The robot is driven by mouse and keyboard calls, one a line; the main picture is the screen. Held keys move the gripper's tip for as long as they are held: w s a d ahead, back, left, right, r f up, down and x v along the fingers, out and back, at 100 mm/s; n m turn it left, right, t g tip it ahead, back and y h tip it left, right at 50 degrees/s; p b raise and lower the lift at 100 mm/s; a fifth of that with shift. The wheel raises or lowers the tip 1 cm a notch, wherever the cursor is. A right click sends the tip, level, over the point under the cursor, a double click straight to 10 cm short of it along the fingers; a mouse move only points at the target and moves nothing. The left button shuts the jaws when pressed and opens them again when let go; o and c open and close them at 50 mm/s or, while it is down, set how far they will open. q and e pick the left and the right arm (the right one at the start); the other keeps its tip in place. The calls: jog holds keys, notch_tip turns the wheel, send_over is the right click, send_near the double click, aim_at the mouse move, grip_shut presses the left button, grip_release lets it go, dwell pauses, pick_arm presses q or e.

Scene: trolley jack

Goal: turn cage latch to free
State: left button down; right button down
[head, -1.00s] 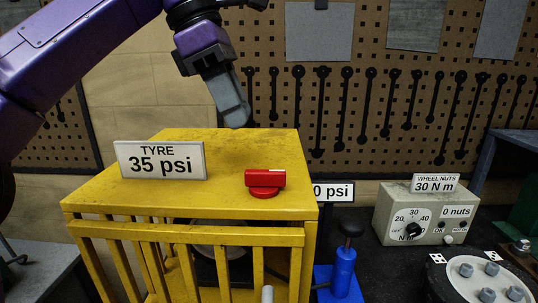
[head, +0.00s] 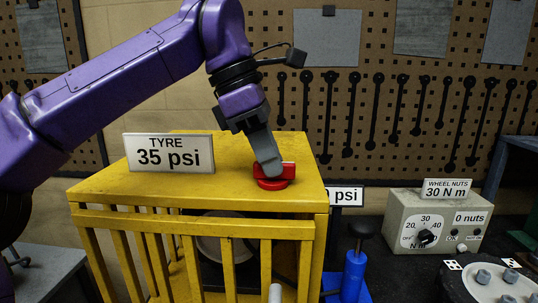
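The red cage latch (head: 288,173) sits on top of the yellow cage (head: 110,190), near its front right. It has a short bar handle on a round base, with the bar lying roughly left to right. My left gripper (head: 269,170) points down at the latch, and its near finger covers the middle of the handle. The far finger is hidden, so I cannot tell whether the gripper is closed on the handle. My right gripper is not in view.
A "TYRE 35 psi" sign (head: 169,153) stands on the cage top, left of the latch. Right of the cage are a blue cylinder (head: 354,275), a partly hidden psi sign (head: 346,196) and a wheel-nut control box (head: 432,225). A tool pegboard (head: 400,75) stands behind.

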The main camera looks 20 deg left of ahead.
pick_arm(q)
jog(key=shift+f, duration=0.1)
jog(key=n+b, duration=0.1)
jog(key=n, duration=0.1)
jog(key=n+t+b, duration=0.1)
jog(key=n, duration=0.1)
jog(key=shift+s+t+y, duration=0.15)
jog(key=shift+t+y, duration=0.15)
jog(key=n+t+y+b, duration=0.1)
jog(key=n, duration=0.3)
jog(key=shift+d, duration=0.15)
jog(key=n+y, duration=0.1)
jog(key=n, duration=0.1)
jog(key=n+y, duration=0.1)
jog(key=n, duration=0.2)
jog(key=shift+s+d+t+b, duration=0.1)
jog(key=shift+d+t+b, duration=0.05)
jog(key=shift+t+b, duration=0.2)
jog(key=n+y, duration=0.2)
jog(key=n, duration=0.2)
jog(key=shift+d+n, duration=0.1)
jog(key=shift+n, duration=0.3)
